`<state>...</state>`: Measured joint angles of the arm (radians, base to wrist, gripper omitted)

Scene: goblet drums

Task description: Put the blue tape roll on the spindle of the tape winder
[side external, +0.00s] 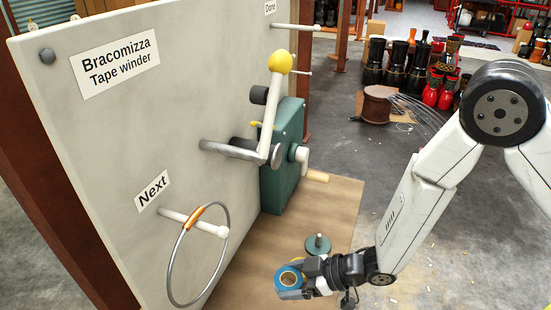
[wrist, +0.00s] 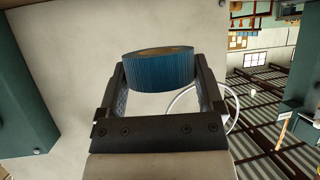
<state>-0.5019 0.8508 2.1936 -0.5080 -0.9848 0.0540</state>
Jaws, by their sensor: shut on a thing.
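The blue tape roll (side external: 279,282) is in my gripper (side external: 299,280), low at the bottom of the side view, with its tan core showing. In the wrist view the roll (wrist: 161,70) sits between the two fingers of my gripper (wrist: 160,72), which press on its opposite sides.
A green round base with a short post (side external: 318,246) stands on the brown board (side external: 335,207) just behind my gripper. A metal ring with an orange piece (side external: 194,217) hangs on the "Next" peg (side external: 205,226). The "Done" peg (side external: 300,27) is empty. Drums stand far behind.

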